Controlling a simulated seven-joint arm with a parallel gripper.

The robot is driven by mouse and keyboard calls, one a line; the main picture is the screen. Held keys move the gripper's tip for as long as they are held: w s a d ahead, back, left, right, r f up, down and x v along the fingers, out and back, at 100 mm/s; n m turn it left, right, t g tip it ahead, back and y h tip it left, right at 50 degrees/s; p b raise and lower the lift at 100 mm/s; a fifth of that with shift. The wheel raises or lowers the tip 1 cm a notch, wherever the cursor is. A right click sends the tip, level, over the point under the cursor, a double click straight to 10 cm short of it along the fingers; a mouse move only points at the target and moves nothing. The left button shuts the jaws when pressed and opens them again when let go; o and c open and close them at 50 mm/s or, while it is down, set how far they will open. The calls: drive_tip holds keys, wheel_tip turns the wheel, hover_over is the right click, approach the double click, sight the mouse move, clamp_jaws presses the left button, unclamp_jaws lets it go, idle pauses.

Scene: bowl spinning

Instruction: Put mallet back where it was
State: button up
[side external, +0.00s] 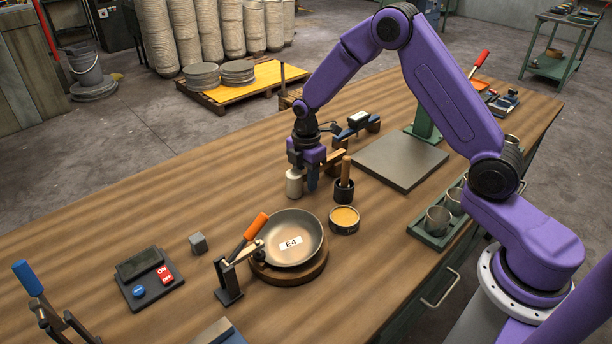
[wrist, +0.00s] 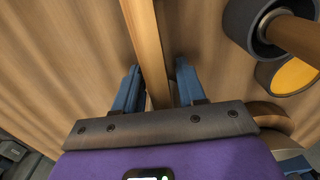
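The mallet has a pale cylindrical head (side external: 295,184) and a wooden handle (side external: 333,158). The head stands upright at the table surface; I cannot tell whether it touches. The handle runs off to the right at about fingertip height. My gripper (side external: 312,180) points down over the handle, just right of the head. In the wrist view the handle (wrist: 150,60) passes between my two blue fingers (wrist: 157,85). A gap shows beside the right finger, so the fingers look open around the handle, not closed on it. The head is hidden in the wrist view.
A dark cup (side external: 344,191) with a wooden-handled tool stands close to the right. Nearby are a yellow-filled tin (side external: 344,219) and a pan (side external: 310,236) on a round wooden base. A grey plate (side external: 402,160) lies behind right. The table's left (side external: 110,235) is clear.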

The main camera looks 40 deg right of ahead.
drive_tip(key=shift+o, duration=0.2)
wheel_tip(320, 180, up, 12)
drive_tip(key=s+a+r+m, duration=0.1)
drive_tip(key=s+a+r, duration=0.15)
drive_tip(key=s, duration=0.55)
drive_tip(key=s+a+r+m, duration=0.15)
drive_tip(key=s+a, duration=0.25)
drive_tip(key=s, duration=0.4)
drive_tip(key=s+d+m, duration=0.1)
drive_tip(key=s+d, duration=0.1)
drive_tip(key=s, duration=0.8)
drive_tip(key=s+d+m, duration=0.2)
drive_tip(key=s, duration=0.7)
drive_tip(key=shift+s+d+f, duration=0.35)
